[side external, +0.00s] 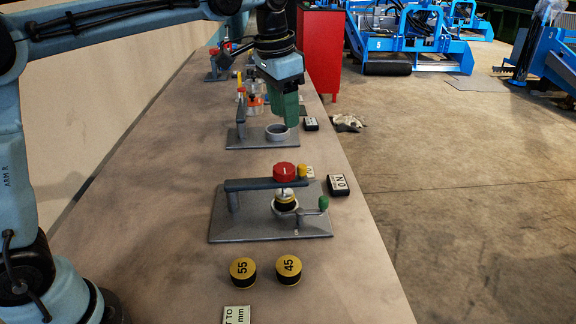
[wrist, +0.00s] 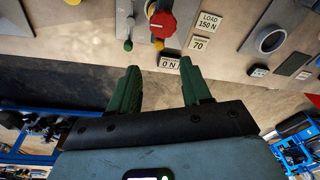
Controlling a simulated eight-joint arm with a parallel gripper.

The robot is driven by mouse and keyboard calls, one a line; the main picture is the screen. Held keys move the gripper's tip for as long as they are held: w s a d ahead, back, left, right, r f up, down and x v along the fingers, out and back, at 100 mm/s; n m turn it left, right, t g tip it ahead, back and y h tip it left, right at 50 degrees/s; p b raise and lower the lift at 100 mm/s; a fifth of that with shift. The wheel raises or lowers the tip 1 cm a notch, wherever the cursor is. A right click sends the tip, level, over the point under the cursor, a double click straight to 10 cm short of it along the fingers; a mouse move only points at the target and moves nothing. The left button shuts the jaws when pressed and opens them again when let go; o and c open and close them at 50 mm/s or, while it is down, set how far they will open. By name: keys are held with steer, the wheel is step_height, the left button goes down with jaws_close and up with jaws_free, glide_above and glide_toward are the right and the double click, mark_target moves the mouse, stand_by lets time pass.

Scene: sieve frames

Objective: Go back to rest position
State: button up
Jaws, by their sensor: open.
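My gripper (side external: 285,110) has green fingers and hangs over the bench, beyond the front fixture in the side view. In the wrist view my gripper (wrist: 160,67) has its two fingers apart with nothing held between them. The front fixture (side external: 222,222) is a grey plate with a crossbar, a red knob (side external: 285,172), a yellow knob and a green-tipped crank (side external: 323,203). Its red knob also shows in the wrist view (wrist: 163,22). A black-and-yellow round piece (side external: 286,200) sits under the crossbar, partly hidden.
A second plate with a grey ring (side external: 277,132) lies close to my gripper in the side view. Two discs marked 55 (side external: 243,270) and 45 (side external: 289,269) stand on the near bench. A red cabinet (side external: 320,55) stands behind. The floor at right is mostly clear.

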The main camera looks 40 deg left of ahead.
steer(key=s+a+f+n+t, duration=0.2)
steer(key=s+f, duration=0.3)
steer(key=s, duration=0.3)
steer(key=s+a+f+n+t, duration=0.1)
steer(key=s+f+n+t, duration=0.1)
steer(key=s+f, duration=0.3)
steer(key=s+t, duration=0.1)
steer(key=s, duration=0.2)
steer(key=shift+s+a, duration=0.35)
steer(key=shift+a, duration=0.05)
